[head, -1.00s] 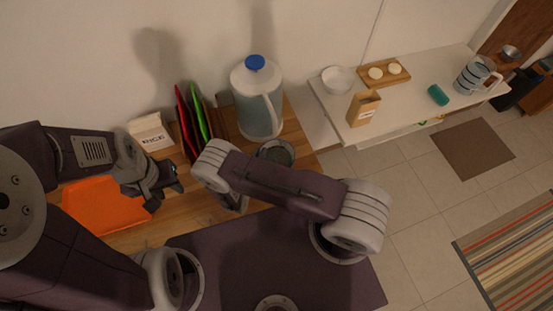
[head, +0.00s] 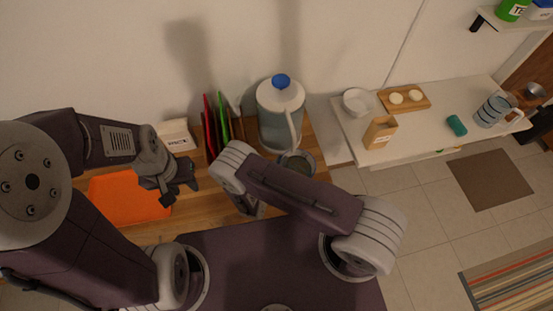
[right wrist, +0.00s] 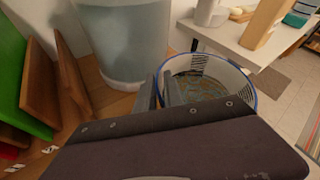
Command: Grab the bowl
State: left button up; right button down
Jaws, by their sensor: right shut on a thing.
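My right gripper (right wrist: 163,88) is shut on the bowl's near left wall, with one finger inside the rim and one outside. My left gripper (head: 180,188) hangs over the left of the wooden counter, apart from the bowl, with its fingers looking spread and empty. A second, white bowl (head: 358,102) stands on the white table at right.
A large jug with a blue lid (head: 281,117) stands close behind the bowl. Upright boards (head: 218,122) and a rice box (head: 178,137) stand to its left, with an orange tray (head: 128,196) in front. The white table holds a carton (head: 380,133) and a mug (head: 494,110).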

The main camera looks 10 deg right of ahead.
jog(key=s+d+r+p, duration=0.1)
jog(key=d+p, duration=0.1)
jog(key=s+d+r+p, duration=0.3)
jog(key=d+r+p, duration=0.1)
jog(key=shift+s+d, duration=0.1)
jog(key=shift+s, duration=0.05)
jog(key=shift+s+d+r+p, duration=0.25)
jog(key=shift+s+d+p, duration=0.1)
jog(key=shift+d+p, duration=0.1)
jog(key=shift+s+d+r+p, duration=0.2)
jog(key=shift+s+d+p, duration=0.15)
jog(key=shift+d, duration=0.1)
